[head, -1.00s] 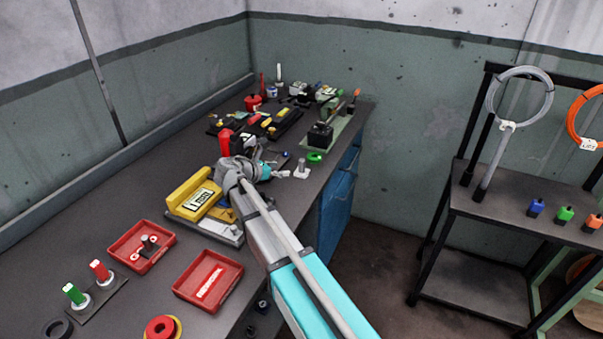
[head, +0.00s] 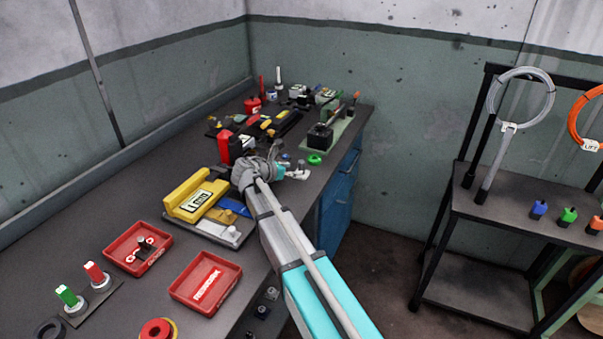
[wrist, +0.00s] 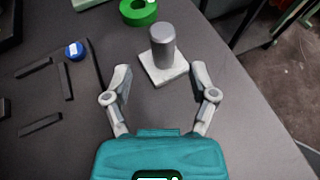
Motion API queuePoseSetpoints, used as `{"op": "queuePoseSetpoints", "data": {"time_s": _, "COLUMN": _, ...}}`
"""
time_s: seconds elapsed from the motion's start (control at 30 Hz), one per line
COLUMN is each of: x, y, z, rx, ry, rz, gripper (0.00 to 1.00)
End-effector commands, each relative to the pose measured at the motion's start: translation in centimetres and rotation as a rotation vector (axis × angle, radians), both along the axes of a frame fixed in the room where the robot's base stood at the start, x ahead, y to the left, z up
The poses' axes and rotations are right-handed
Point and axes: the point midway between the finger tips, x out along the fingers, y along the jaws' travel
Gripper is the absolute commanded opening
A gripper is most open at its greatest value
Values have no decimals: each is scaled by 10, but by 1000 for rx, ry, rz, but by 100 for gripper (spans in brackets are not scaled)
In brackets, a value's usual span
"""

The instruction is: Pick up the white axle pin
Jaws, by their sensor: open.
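The pin I take for the white axle pin (wrist: 162,46) is a grey cylinder standing upright on a white square base (wrist: 164,74). In the head view the pin (head: 301,164) stands near the right edge of the bench, just beyond my gripper (head: 290,173). In the wrist view my gripper (wrist: 161,84) is open and empty. Its two fingers point towards the pin, one on each side of the near part of the white base, with gaps showing on both sides. The cylinder is a little ahead of the fingertips.
A green ring (wrist: 138,11) lies close behind the pin, and a blue round piece (wrist: 75,50) lies to the left. Dark flat bars (wrist: 66,82) lie further left. The bench edge is to the right. A yellow device (head: 196,194) stands left of my gripper.

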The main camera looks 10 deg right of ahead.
Motion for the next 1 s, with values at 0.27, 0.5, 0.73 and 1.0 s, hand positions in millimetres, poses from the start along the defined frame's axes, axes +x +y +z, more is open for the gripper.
{"op": "queuePoseSetpoints", "data": {"time_s": 0.27, "x": 13, "y": -28, "z": -14, "rx": 0, "ry": 0, "rz": -1, "gripper": 74}}
{"op": "queuePoseSetpoints", "data": {"time_s": 0.5, "x": 17, "y": -35, "z": -16, "rx": 0, "ry": 0, "rz": 0, "gripper": 74}}
{"op": "queuePoseSetpoints", "data": {"time_s": 0.73, "x": 17, "y": -35, "z": -15, "rx": 0, "ry": 0, "rz": 0, "gripper": 74}}
{"op": "queuePoseSetpoints", "data": {"time_s": 1.0, "x": 17, "y": -34, "z": -15, "rx": 0, "ry": 0, "rz": 1, "gripper": 68}}
